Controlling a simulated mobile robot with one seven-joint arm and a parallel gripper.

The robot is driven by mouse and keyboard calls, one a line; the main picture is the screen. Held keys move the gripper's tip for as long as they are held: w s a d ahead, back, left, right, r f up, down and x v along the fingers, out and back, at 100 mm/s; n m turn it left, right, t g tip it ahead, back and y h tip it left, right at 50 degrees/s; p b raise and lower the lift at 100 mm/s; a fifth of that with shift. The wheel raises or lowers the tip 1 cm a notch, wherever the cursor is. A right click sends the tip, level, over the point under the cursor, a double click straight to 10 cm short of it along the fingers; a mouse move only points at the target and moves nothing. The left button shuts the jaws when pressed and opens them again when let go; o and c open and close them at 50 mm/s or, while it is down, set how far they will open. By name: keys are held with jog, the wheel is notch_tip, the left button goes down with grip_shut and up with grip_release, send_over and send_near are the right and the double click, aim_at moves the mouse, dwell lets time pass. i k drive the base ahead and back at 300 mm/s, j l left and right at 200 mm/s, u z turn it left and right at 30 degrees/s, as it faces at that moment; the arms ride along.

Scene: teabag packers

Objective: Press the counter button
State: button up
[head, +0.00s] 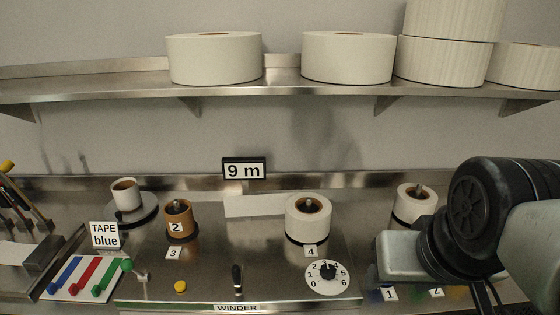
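A small round yellow button (180,286) sits on the front of the steel winder panel, left of a black lever (237,280). No label marks it as the counter button. A black-framed display (244,169) at the back of the panel reads "9 m". My arm reaches in from the right, with a black joint and a light grey block at its end (402,258). This end is above the right part of the panel, well to the right of the yellow button. My gripper's fingertips cannot be made out, so open or shut is unclear.
A numbered dial (327,277) and a white roll (308,217) stand between my arm and the yellow button. A brown roll (180,219) stands behind the button. A shelf (285,90) with large rolls runs above.

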aim_at(180, 286)
jog(key=u, duration=1.5)
jog(key=j+z, duration=0.25)
jog(key=j, duration=0.25)
jog(key=i, duration=0.05)
